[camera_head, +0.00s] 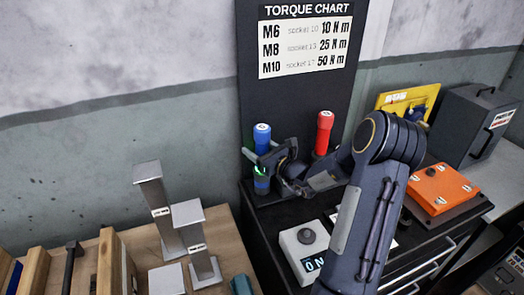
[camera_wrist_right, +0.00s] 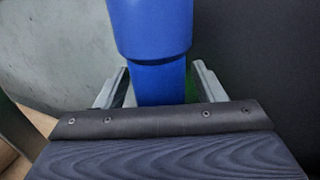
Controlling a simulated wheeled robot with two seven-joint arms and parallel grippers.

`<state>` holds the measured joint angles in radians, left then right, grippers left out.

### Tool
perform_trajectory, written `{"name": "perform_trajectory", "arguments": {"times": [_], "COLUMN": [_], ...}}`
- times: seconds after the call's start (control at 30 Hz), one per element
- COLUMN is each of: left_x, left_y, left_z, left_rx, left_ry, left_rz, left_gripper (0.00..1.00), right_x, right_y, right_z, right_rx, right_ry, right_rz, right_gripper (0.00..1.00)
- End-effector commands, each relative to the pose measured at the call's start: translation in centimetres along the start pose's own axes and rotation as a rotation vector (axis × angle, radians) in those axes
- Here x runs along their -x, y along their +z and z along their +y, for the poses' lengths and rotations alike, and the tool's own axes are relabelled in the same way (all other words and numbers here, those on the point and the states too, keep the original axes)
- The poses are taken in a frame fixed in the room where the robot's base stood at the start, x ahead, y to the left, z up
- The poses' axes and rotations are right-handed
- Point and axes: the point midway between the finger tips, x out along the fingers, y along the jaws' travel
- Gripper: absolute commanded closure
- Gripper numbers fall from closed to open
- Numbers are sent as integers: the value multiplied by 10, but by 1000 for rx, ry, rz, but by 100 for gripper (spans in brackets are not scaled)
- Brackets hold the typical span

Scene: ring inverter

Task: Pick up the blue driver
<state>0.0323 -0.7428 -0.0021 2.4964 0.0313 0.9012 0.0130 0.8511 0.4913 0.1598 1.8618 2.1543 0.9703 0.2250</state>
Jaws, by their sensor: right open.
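The blue driver (camera_head: 262,140) stands upright at the left of the dark bench top, in front of the torque chart board. Its blue handle (camera_wrist_right: 152,30) fills the upper middle of the right wrist view. My right gripper (camera_head: 257,165) is at the driver's lower part, and its arm covers much of the bench. In the right wrist view the two fingers of the gripper (camera_wrist_right: 160,88) are open, one on each side of the handle's narrower lower part, with gaps showing. My left gripper is not in view.
A red driver (camera_head: 324,130) stands to the right, close behind my right arm. A white box with a display (camera_head: 302,250) sits in front. An orange block (camera_head: 441,187) and a dark case (camera_head: 470,125) are further right. Grey metal stands (camera_head: 190,220) are at left.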

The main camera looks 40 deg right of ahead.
Motion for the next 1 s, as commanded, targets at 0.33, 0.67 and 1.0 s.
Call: {"name": "perform_trajectory", "arguments": {"times": [0.33, 0.67, 1.0], "left_x": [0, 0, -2], "left_y": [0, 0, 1], "left_z": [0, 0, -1], "left_rx": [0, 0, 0], "left_ry": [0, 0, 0], "left_rz": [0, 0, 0], "left_gripper": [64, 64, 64], "right_x": [0, 0, 0], "right_y": [0, 3, 24], "right_z": [0, 0, 0], "right_rx": [0, 3, 7], "right_ry": [1, 2, 3], "right_rz": [0, -6, -9], "right_gripper": [75, 96, 96]}}
